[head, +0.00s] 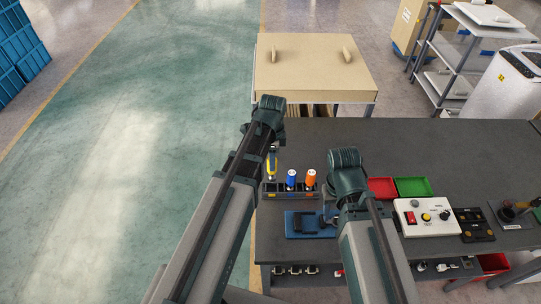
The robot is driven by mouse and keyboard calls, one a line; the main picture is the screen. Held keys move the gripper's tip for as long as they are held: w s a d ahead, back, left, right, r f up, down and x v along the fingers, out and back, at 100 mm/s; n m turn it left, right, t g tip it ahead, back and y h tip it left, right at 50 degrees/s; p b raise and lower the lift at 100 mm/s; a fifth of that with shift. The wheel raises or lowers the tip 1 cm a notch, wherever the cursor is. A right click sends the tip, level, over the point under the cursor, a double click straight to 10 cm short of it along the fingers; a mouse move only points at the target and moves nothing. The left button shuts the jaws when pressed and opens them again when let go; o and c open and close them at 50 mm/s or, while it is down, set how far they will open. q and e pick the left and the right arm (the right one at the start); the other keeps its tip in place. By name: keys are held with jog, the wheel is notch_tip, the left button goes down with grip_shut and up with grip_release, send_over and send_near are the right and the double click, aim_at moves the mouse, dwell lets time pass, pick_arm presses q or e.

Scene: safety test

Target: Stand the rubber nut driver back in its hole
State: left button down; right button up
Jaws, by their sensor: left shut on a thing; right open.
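A dark rack (291,190) stands near the left end of the grey bench. A blue-handled driver (292,177) and an orange-handled driver (311,178) stand upright in it.
A blue fixture (303,224) lies in front of the rack. Red (382,188) and green (412,187) trays and a white control box (428,217) are to the right. A beige-topped table (315,75) stands behind the bench (440,150). The bench's back half is clear.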

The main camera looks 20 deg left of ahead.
aim_at(272, 173)
pick_arm(q)
jog(key=shift+w+f, duration=0.1)
jog(key=shift+f, duration=0.25)
notch_tip(272, 173, down, 5)
jog(key=b, duration=0.5)
jog(key=shift+b, duration=0.3)
jog(key=shift+f+b, duration=0.95)
jog(key=shift+f, duration=0.05)
dwell(1.4)
jog(key=shift+c, duration=0.2)
grip_release()
jog(key=shift+r, duration=0.15)
notch_tip(272, 173, up, 7)
jog(key=p, duration=0.7)
dwell(0.3)
dwell(0.4)
